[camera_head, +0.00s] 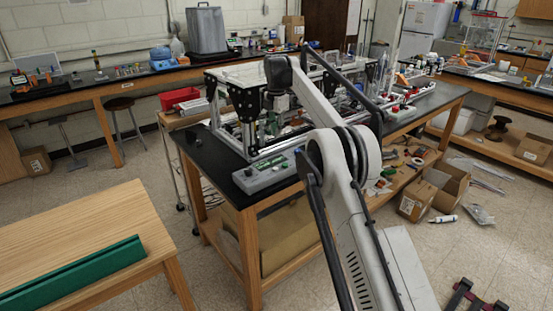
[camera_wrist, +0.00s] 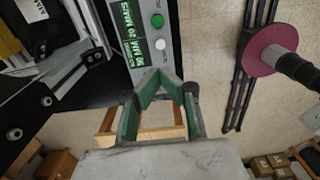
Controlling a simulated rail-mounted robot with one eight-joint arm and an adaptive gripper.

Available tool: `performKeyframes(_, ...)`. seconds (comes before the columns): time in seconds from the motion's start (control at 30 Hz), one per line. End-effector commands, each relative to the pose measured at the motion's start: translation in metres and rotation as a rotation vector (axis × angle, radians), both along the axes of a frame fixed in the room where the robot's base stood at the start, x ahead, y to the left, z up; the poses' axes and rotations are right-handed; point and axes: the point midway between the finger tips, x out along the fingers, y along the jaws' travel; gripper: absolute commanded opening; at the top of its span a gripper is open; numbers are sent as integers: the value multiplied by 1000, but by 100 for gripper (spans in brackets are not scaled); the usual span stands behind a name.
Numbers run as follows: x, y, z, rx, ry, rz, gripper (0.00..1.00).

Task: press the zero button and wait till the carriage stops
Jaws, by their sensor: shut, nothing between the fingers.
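The grey control box (camera_head: 265,173) sits on the front corner of the black worktop, before the extrusion frame (camera_head: 300,90). I cannot tell which button is zero. My gripper (camera_wrist: 160,82) is shut and empty, its fingertips over the box and just below the white button in the picture. Contact with the box cannot be made out. In the head view my arm partly covers the frame, and the carriage cannot be made out clearly.
The black worktop (camera_head: 220,165) is clear left of the box. A wooden table (camera_head: 90,235) with a green rail (camera_head: 75,272) stands at the front left. Open cardboard boxes (camera_head: 415,205) lie on the floor at right. Tools and parts clutter the lower shelf.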

Motion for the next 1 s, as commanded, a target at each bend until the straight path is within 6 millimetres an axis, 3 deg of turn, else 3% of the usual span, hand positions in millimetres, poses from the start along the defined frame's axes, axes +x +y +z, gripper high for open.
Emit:
performKeyframes(0.27,0,0,-27,0,0,-1,0)
performKeyframes(0.8,0,0,-119,0,0,-1,0)
performKeyframes(1.0,0,0,-136,0,0,-1,0)
